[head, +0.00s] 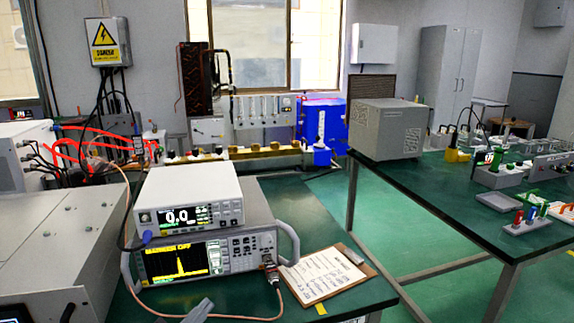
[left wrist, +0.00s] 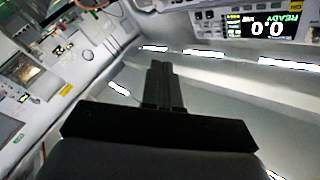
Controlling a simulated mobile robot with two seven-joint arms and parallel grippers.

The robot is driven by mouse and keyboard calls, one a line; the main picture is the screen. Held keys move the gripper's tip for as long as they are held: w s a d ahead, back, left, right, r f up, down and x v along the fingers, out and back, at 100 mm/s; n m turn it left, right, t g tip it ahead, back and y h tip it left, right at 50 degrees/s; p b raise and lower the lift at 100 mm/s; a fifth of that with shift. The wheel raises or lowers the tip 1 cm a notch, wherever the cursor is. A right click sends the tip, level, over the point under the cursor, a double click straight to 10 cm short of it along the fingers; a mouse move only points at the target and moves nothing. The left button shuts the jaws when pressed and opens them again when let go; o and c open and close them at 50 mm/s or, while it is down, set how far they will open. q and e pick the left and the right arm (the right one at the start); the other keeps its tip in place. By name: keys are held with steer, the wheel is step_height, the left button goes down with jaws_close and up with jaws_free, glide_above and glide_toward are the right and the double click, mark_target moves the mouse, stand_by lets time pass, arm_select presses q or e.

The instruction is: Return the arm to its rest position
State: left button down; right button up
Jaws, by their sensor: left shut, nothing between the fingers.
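My left gripper (head: 199,311) shows at the bottom edge of the head view, in front of the bench instruments and apart from them. In the left wrist view its two dark fingers (left wrist: 160,68) lie together with nothing between them. The upper instrument (head: 187,202) with a "0.0" display sits on a lower instrument (head: 205,257) with a spectrum screen. The "0.0" display (left wrist: 265,26) appears upside down at the top right of the left wrist view. My right gripper is in neither view.
A grey metal case (head: 60,245) stands at the left. A clipboard with paper (head: 322,275) lies right of the instruments. A thin orange cable (head: 275,278) hangs from the lower instrument's front. A second green bench (head: 440,190) at the right carries a grey box (head: 390,130).

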arm_select(q)
steer(key=s+a+f+n+g+y+p, duration=0.2)
steer(key=s+a+f+n+g+y, duration=0.2)
steer(key=s+f+n, duration=0.6)
steer(key=s+f+g+y, duration=0.2)
steer(key=s+f, duration=0.6)
steer(key=s, duration=0.4)
steer(key=shift+f+n+g+y, duration=0.3)
steer(key=shift+n+g+y, duration=0.1)
steer(key=shift+y, duration=0.3)
